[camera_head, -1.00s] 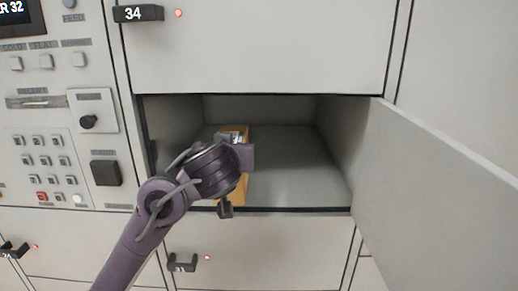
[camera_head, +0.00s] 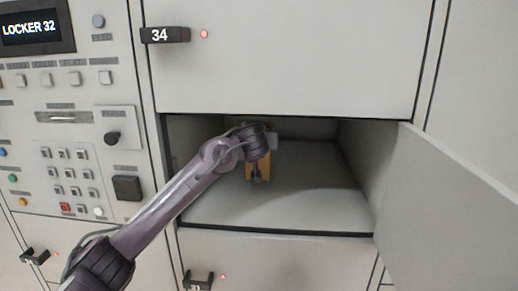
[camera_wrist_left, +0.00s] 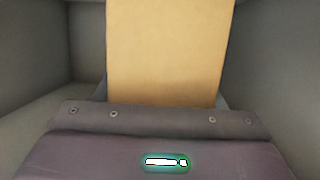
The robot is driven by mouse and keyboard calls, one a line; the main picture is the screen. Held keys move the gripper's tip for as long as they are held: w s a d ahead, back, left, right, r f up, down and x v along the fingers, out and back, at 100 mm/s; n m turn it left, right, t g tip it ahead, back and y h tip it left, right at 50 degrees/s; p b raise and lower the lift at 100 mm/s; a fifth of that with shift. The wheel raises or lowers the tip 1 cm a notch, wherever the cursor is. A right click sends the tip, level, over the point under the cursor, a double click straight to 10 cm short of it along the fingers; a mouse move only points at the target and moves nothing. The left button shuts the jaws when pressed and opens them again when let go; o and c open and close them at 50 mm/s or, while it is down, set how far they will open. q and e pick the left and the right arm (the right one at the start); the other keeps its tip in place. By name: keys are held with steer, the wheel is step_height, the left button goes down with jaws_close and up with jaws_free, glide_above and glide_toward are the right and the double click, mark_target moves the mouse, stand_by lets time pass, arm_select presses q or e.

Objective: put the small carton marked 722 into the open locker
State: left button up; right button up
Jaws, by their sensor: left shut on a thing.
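The small carton (camera_head: 252,170) is tan and sits inside the open locker (camera_head: 310,205), left of its middle. My left gripper (camera_head: 262,145) is shut on the carton, and its wrist hides much of it. In the left wrist view the carton (camera_wrist_left: 168,55) rises straight up beyond the gripper's edge, with grey locker walls around it. The number on the carton does not show. I cannot tell whether its underside touches the locker floor. My right gripper is in neither view.
The locker door (camera_head: 455,200) stands swung open on the right. Closed locker 34 (camera_head: 285,55) is above and another closed locker (camera_head: 290,265) below. A control panel (camera_head: 70,130) with a keypad and a "LOCKER 32" display (camera_head: 30,28) is on the left. The locker's right half is clear.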

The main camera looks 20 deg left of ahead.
arm_select(q)
step_height(320, 180, down, 3)
steer(key=shift+w+r, duration=0.1)
steer(key=shift+r, duration=0.1)
steer(key=shift+a+f, duration=0.1)
steer(key=shift+f, duration=0.3)
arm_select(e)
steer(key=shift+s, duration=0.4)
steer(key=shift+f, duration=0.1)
arm_select(q)
steer(key=o, duration=0.9)
steer(key=shift+f, duration=0.1)
steer(key=o, duration=0.3)
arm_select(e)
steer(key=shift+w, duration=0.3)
